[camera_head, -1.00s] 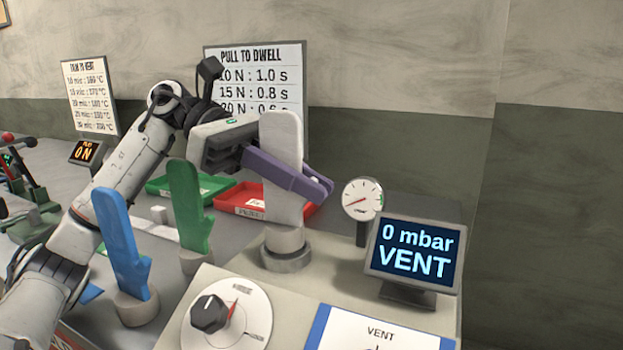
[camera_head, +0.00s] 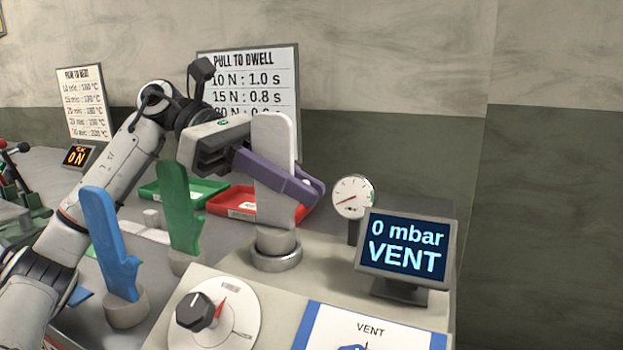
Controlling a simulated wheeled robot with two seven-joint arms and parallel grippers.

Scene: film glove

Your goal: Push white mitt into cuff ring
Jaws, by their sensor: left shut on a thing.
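The white mitt (camera_head: 272,140) stands upright, a flat pale hand shape with a round cuff at its lower end. My left gripper (camera_head: 290,188) has its purple fingers shut on the mitt around its middle. The cuff ring (camera_head: 277,257) is a grey metal ring on the bench top, right below the mitt. The mitt's round cuff sits at the ring's opening; how deep it is inside I cannot tell. My right gripper is not in view.
Blue (camera_head: 108,240) and green (camera_head: 181,215) mitts stand on round bases at left. A dial (camera_head: 214,312), a gauge (camera_head: 352,197) and a screen reading 0 mbar VENT (camera_head: 406,246) flank the ring. Red (camera_head: 232,203) and green (camera_head: 205,188) trays lie behind.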

